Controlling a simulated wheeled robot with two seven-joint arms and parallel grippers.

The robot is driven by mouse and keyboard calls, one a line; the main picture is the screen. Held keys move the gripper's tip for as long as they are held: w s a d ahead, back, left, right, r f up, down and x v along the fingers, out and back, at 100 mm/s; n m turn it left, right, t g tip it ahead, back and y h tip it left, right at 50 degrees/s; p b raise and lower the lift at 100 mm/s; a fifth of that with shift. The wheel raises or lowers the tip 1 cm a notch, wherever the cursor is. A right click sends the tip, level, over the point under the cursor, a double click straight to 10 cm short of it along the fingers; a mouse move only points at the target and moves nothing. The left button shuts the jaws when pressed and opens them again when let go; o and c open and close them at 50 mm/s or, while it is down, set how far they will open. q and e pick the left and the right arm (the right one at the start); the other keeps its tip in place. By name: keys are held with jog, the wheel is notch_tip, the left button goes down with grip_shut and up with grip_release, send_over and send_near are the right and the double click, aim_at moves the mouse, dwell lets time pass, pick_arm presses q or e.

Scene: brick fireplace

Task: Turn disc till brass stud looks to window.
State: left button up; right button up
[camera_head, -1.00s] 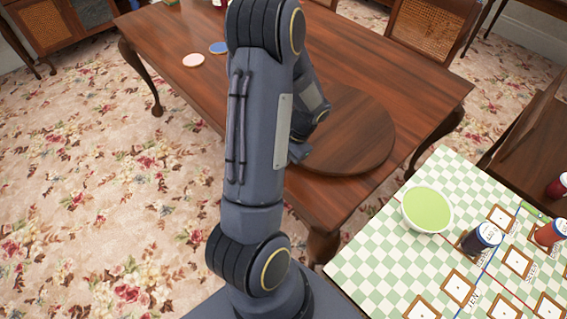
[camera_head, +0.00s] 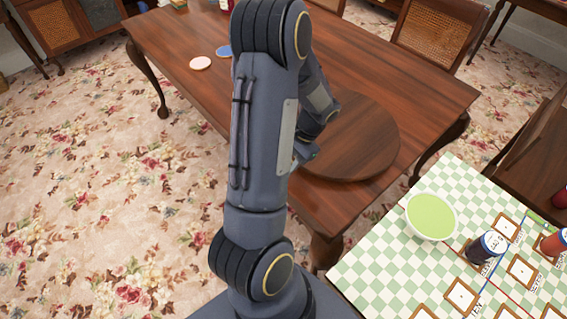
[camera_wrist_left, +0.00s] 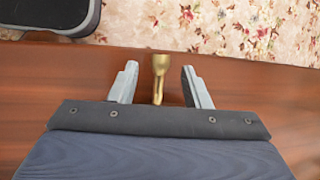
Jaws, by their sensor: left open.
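The disc (camera_head: 360,145) is a round dark wooden plate lying flat on the wooden table. My left arm covers its left part in the head view. The brass stud (camera_wrist_left: 159,75) stands between the two fingers of my left gripper (camera_wrist_left: 160,84) in the left wrist view. The fingers are apart, with a gap on each side of the stud. In the head view the stud is hidden, and only a bit of my left gripper (camera_head: 306,152) shows at the disc's near left edge. No window is in view. My right gripper is not in view.
The wooden table (camera_head: 420,90) is bare right of the disc. A pink coaster (camera_head: 200,63) and a blue one (camera_head: 223,51) lie behind my arm. A checkered table (camera_head: 380,255) with a green bowl (camera_head: 431,215) and dark jar (camera_head: 487,247) stands at front right.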

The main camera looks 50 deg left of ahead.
pick_arm(q)
jog(key=v, duration=0.6)
jog(key=shift+w+r, duration=0.1)
dwell(0.3)
jog(key=s+d+r+t+h, duration=0.2)
jog(key=s+d+r+t, duration=0.1)
jog(key=d, duration=0.4)
jog(key=s+d+r+t+h, duration=0.1)
jog(key=s+d+r+t, duration=0.2)
jog(key=d+r, duration=0.2)
jog(key=s+d+r+t+h, duration=0.2)
jog(key=s+d+r+t, duration=0.1)
jog(key=d, duration=0.6)
notch_tip(320, 180, up, 2)
jog(key=shift+s+r+n+t+h, duration=0.1)
jog(key=shift+s+n+t+h, duration=0.2)
jog(key=shift+t, duration=0.3)
